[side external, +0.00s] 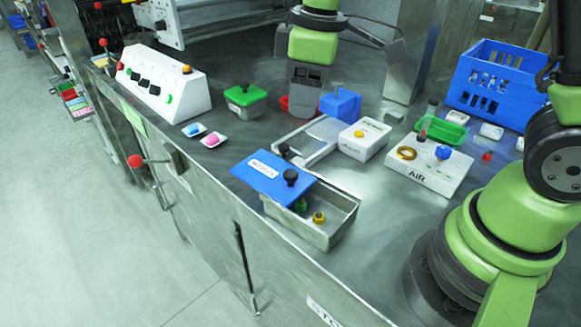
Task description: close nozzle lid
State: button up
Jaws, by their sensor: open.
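The blue lid (268,170) has a white label, too small to read surely, and a black knob (290,177). It lies across the left and back part of an open metal box (328,238), and looks slightly tilted. The box's right and front part is uncovered, with a green piece (300,204) and a yellow piece (319,217) inside. My gripper (304,112) points down behind the lid, apart from it, near a red tray and a blue box. Its jaws are open, though the fingertips are hard to make out. I see nothing held between them.
A metal frame (318,136) and a white box (364,140) stand behind the lid. The blue box (341,104), red tray (284,103) and green-lidded container (245,95) are near my gripper. The AIR panel (428,168) stands to the right. Bare steel lies left of the lid.

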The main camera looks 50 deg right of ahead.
aim_at(291, 172)
jog(key=f+n, duration=0.1)
jog(key=f, duration=0.4)
jog(key=w+f, duration=0.1)
jog(key=f, duration=0.4)
jog(key=w+f+n+g, duration=0.1)
jog(key=f, duration=0.4)
jog(key=shift+w+a+f+n+h, duration=0.1)
jog(key=shift+a+f+n+h, duration=0.1)
jog(key=shift+a+n+h, duration=0.15)
